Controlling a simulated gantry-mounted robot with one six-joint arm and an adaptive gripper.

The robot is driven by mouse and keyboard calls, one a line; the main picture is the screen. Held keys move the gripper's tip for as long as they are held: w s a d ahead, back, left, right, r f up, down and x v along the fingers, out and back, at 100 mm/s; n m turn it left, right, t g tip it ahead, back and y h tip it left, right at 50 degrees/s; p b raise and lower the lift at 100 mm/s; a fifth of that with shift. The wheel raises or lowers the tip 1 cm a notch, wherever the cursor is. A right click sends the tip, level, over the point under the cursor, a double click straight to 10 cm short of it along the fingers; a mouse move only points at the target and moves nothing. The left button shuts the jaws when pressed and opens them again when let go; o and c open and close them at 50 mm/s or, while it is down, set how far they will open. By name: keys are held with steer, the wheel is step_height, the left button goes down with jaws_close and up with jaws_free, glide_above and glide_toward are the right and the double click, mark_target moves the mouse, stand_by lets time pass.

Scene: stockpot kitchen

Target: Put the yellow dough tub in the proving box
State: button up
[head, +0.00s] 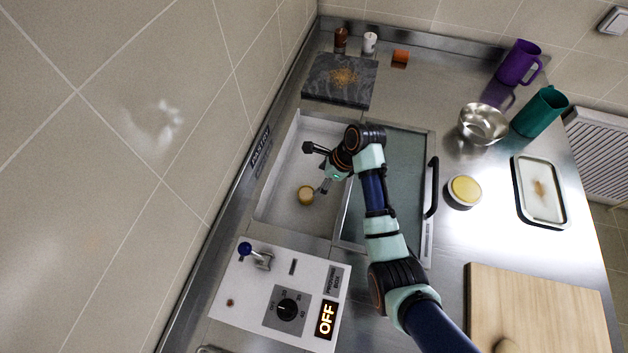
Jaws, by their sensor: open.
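The proving box (283,168) is a light recessed well in the steel counter. Its glass sliding lid (400,150) with a black handle sits to the right, leaving the left part uncovered. A white round tub with a yellow top (465,191) stands on the counter, right of the lid handle.
The control panel (250,300) in front has a blue-knobbed lever, a dial and a display reading OFF. A steel bowl (483,124), green jug (540,112), purple jug (518,63), white tray (540,216) and wooden board (550,310) stand right. A dark slab (325,80) lies behind.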

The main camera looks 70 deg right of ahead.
stand_by(0.3)
steer(key=w+a+r+n+t+h, duration=0.1)
steer(key=w+a+r+n+t, duration=0.1)
steer(key=w+a+r+n, duration=0.55)
steer(key=w+a+r+n+t+h, duration=0.1)
steer(key=w+a+r+n, duration=0.2)
steer(key=w+a+n, duration=0.85)
steer(key=s+a+r+n+t, duration=0.1)
steer(key=s+a+r+n, duration=0.1)
steer(key=a+n, duration=0.3)
steer(key=s+a+r+n+t+y, duration=0.1)
steer(key=a+r+n, duration=0.4)
steer(key=a, duration=0.6)
steer(key=s+a+r+n+t, duration=0.3)
steer(key=s+a+r+n, duration=0.1)
steer(key=a, duration=0.3)
steer(key=shift+a+r+n, duration=0.15)
steer(key=shift+a+n, duration=0.25)
steer(key=shift+n, duration=0.3)
